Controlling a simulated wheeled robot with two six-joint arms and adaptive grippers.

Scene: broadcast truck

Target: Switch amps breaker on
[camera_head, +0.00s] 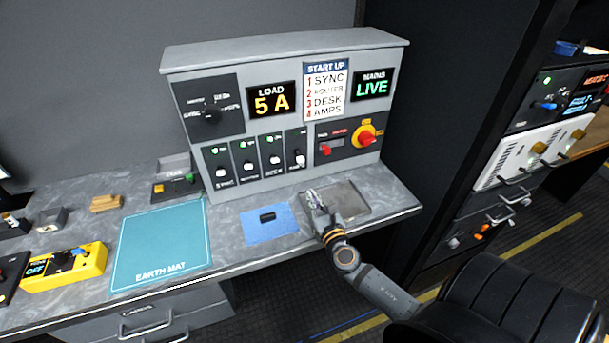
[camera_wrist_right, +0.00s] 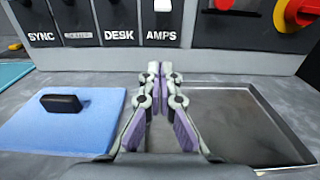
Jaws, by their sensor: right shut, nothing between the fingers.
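The amps breaker (camera_head: 298,152) is the rightmost dark module in the row on the grey console. In the right wrist view its AMPS label (camera_wrist_right: 161,36) shows, with the lower part of its white toggle (camera_wrist_right: 162,5) at the top edge. The toggle's full position is cut off there and small in the head view. My right gripper (camera_head: 314,194) is shut and empty, low over the desk in front of the console. In the wrist view its fingertips (camera_wrist_right: 154,72) are together, below the AMPS label and apart from the toggle. My left gripper is not in view.
The SYNC, monitor and DESK breakers stand left of AMPS. A red and yellow rotary switch (camera_head: 364,136) is to the right. A blue pad (camera_head: 256,232) with a black block (camera_head: 267,217) and a metal tray (camera_head: 352,202) flank the gripper. Displays read LOAD 5 A and MAINS LIVE.

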